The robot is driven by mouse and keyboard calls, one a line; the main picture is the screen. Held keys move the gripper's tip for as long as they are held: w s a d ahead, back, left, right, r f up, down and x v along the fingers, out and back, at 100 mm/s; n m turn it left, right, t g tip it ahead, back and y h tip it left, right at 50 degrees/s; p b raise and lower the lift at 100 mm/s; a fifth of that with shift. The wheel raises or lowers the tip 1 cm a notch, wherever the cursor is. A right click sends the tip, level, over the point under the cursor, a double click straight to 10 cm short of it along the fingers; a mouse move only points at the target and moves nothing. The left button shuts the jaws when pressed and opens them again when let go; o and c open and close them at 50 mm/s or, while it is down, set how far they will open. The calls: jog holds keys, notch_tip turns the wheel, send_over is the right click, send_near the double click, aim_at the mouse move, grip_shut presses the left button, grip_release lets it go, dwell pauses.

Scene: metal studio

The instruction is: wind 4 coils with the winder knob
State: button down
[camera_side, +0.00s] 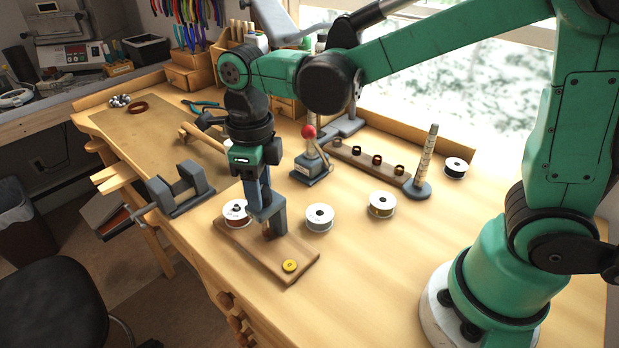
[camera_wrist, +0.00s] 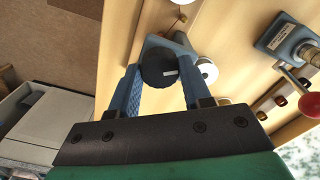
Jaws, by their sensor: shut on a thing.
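My gripper (camera_side: 267,220) points down over the wooden winder board (camera_side: 297,253) in the side view. Its blue fingers mostly hide the winder there. In the wrist view, a black round knob (camera_wrist: 157,68) with a white mark sits between the fingers of my gripper (camera_wrist: 165,75), which is shut on it. A white spool with brown winding (camera_side: 236,211) stands at the board's far left end. A yellow disc (camera_side: 289,266) lies at its near right end. Several copper coils (camera_side: 377,160) sit on a wooden rack (camera_side: 342,150) behind. The wire at the winder cannot be made out.
White-flanged spools (camera_side: 319,216) (camera_side: 382,203) stand right of the board. A small press with a red-ball lever (camera_side: 309,131) stands behind. A grey vise (camera_side: 181,190) is to the left, an upright post (camera_side: 425,160) to the right.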

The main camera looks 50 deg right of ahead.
dwell(0.5)
jog(key=shift+c, duration=1.9)
grip_release()
jog(key=shift+r, duration=2.8)
